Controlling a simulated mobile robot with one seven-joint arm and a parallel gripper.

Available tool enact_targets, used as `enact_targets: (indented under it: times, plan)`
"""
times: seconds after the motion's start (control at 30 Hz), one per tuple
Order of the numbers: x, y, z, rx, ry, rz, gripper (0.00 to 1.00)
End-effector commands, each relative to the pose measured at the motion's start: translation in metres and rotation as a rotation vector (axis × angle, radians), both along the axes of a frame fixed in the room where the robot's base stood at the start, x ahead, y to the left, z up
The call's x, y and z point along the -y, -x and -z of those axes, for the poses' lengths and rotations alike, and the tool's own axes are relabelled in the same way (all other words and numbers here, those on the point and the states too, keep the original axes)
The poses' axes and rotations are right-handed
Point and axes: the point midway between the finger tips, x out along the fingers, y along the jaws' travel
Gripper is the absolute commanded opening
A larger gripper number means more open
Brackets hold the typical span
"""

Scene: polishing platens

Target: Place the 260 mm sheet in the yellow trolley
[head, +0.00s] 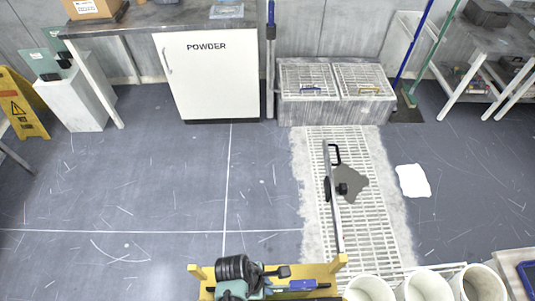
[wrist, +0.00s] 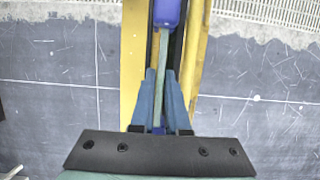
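The yellow trolley (head: 318,269) is at the bottom middle of the head view; its yellow rails (wrist: 133,60) run lengthwise in the wrist view. My gripper (wrist: 160,74) is over the trolley, its blue fingers close together on both sides of a thin grey-green sheet edge (wrist: 161,55). The sheet stands edge-on between the rails, with a blue block (wrist: 167,13) at its far end. The blue block (head: 302,285) also shows in the head view. I cannot read any size on the sheet, and its lower edge is hidden.
A thin upright panel (head: 333,215) with black fittings stands on the floor grating just beyond the trolley. White buckets (head: 424,287) are at its right. Green sheets (head: 42,61) sit in a white block (head: 75,103) at far left, near a yellow sign (head: 20,105). The left floor is clear.

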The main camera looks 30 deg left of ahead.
Motion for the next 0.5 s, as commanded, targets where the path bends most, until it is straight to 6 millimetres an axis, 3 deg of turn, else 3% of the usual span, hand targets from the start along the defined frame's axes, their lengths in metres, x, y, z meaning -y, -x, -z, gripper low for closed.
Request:
enact_targets:
  times: [0.03,0.13,0.5]
  plan:
    - [0.0002,0.0000,-0.0002,0.000,0.000,0.000,0.24]
    - [0.0002,0.0001,-0.0002,0.000,0.000,0.000,0.40]
    - [-0.0007,0.0003,-0.0057,0.001,-0.001,0.000,0.40]
